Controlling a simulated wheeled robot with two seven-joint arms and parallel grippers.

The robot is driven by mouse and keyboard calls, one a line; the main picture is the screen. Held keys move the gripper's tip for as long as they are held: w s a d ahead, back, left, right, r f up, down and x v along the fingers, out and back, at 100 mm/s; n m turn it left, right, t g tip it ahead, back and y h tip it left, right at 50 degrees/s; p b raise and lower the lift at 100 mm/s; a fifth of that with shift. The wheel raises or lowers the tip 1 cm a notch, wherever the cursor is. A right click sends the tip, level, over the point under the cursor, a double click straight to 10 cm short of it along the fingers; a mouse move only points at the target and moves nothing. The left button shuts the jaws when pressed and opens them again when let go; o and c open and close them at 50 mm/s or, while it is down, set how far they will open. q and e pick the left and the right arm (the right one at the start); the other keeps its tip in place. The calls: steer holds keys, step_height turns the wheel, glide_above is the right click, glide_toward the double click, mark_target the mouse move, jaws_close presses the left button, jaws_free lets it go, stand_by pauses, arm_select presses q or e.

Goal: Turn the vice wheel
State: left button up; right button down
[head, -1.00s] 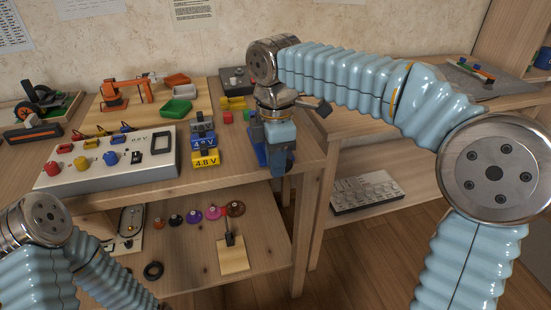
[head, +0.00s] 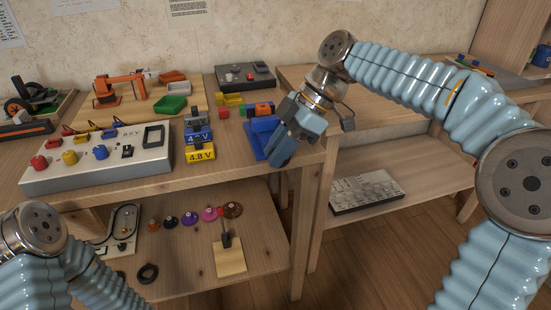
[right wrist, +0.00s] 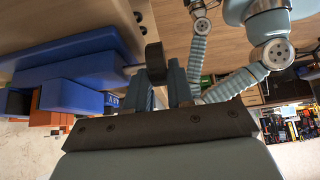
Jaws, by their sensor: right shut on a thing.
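The blue vice (head: 262,125) stands near the right front edge of the workbench, partly hidden behind my right gripper. In the right wrist view its blue body (right wrist: 75,68) fills the left side. The dark vice wheel (right wrist: 155,58) shows there between the fingers of my right gripper (right wrist: 160,80), which is shut on it. In the head view my right gripper (head: 284,150) reaches down in front of the vice, tilted, and hides the wheel. My left arm shows at the lower left; its gripper is out of view.
The lower shelf holds coloured discs (head: 190,218) and a wooden stand (head: 229,259). A keyboard (head: 366,190) lies on the right-hand shelf.

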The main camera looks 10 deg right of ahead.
steer(key=y+b, duration=0.2)
steer(key=b, duration=0.1)
steer(key=d+f+y+b, duration=0.1)
steer(key=y+b, duration=0.1)
steer(key=b, duration=0.1)
steer(key=shift+w+y+b, duration=0.1)
steer(key=shift+y+b, duration=0.2)
steer(key=shift+b, duration=0.1)
steer(key=y+b, duration=0.1)
steer(key=b, duration=0.2)
steer(key=y+b, duration=0.2)
steer(key=b, duration=0.1)
steer(key=y+b, duration=0.2)
steer(key=b, duration=0.1)
steer(key=shift+d, duration=0.35)
arm_select(q)
step_height(320, 180, down, 18)
steer(key=a+b, duration=0.1)
steer(key=b, duration=0.1)
steer(key=shift+w+a, duration=0.2)
steer(key=shift+w, duration=0.2)
arm_select(e)
steer(key=shift+r+y, duration=0.2)
steer(key=shift+y, duration=0.4)
arm_select(q)
steer(key=shift+f, duration=0.1)
arm_select(e)
steer(key=c, duration=1.4)
jaws_free()
steer(key=shift+o, duration=0.2)
